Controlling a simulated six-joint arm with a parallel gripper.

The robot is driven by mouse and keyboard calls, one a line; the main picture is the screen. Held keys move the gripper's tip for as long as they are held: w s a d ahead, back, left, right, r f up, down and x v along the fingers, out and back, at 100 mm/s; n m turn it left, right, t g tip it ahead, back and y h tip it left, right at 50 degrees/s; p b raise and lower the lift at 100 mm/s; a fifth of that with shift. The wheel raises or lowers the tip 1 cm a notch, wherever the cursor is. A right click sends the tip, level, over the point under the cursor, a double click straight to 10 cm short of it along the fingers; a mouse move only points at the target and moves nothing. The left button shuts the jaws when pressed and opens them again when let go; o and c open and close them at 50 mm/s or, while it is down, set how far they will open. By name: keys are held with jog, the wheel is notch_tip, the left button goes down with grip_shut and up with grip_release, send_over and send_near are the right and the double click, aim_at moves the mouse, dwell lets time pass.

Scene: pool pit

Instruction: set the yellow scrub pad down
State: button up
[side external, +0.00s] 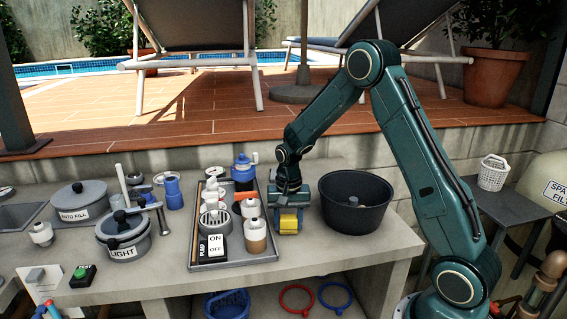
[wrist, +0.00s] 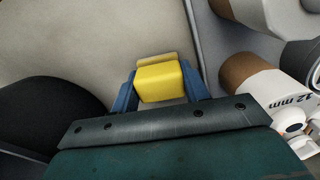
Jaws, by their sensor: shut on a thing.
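The yellow scrub pad (side external: 289,221) is a small yellow block in the side view, low over the grey counter between the tray and the black tub. My gripper (side external: 288,214) is shut on it from above. In the wrist view, the yellow scrub pad (wrist: 161,82) sits between the two blue fingers of my gripper (wrist: 160,90). A paler yellow edge shows just beyond it. I cannot tell whether the pad touches the counter (wrist: 85,45).
A grey tray (side external: 237,263) with bottles, fittings and an ON/OFF switch stands close left of my gripper. A black tub (side external: 357,215) stands close right. The counter's front strip (side external: 310,250) is bare. A lidded LIGHT pot (side external: 124,240) stands farther left.

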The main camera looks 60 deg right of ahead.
aim_at(288, 217)
jog(key=shift+f, duration=0.15)
jog(key=o, duration=1)
notch_tip(288, 217, up, 14)
jog(key=shift+f, duration=0.1)
jog(key=shift+a, duration=0.1)
dwell(0.6)
